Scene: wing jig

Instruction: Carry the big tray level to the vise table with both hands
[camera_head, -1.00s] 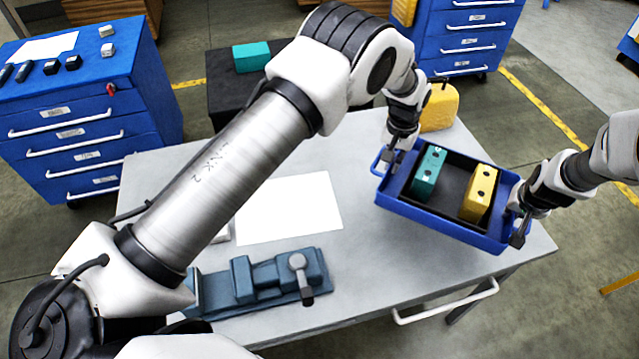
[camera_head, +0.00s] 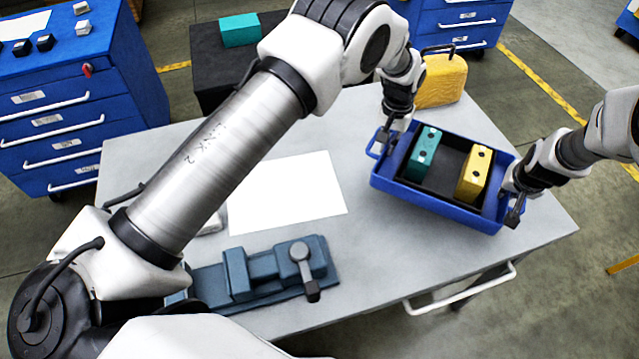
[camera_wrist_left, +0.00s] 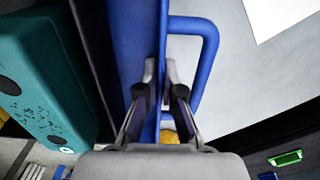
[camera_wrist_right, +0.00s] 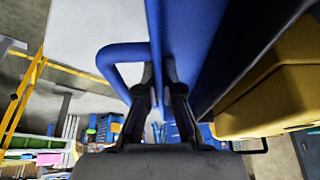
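The big blue tray (camera_head: 440,202) is over the right part of the grey vise table (camera_head: 375,275) and looks about level. I cannot tell whether its bottom touches the tabletop. It carries a teal block (camera_head: 423,155) and a yellow block (camera_head: 473,175) on a dark inner floor. My left gripper (camera_head: 386,142) is at its left end, fingers closed around the blue rim by the handle (camera_wrist_left: 205,70). My right gripper (camera_head: 512,208) is at the right end, fingers likewise on the rim beside the handle (camera_wrist_right: 120,52). The blue-grey vise (camera_head: 255,275) sits at the table's front left.
A white sheet (camera_head: 290,198) lies on the table between vise and tray. A yellow case (camera_head: 442,82) stands behind the tray. Blue drawer cabinets (camera_head: 80,110) stand at the back left and back right. A black stand (camera_head: 222,72) with a teal block is behind the table.

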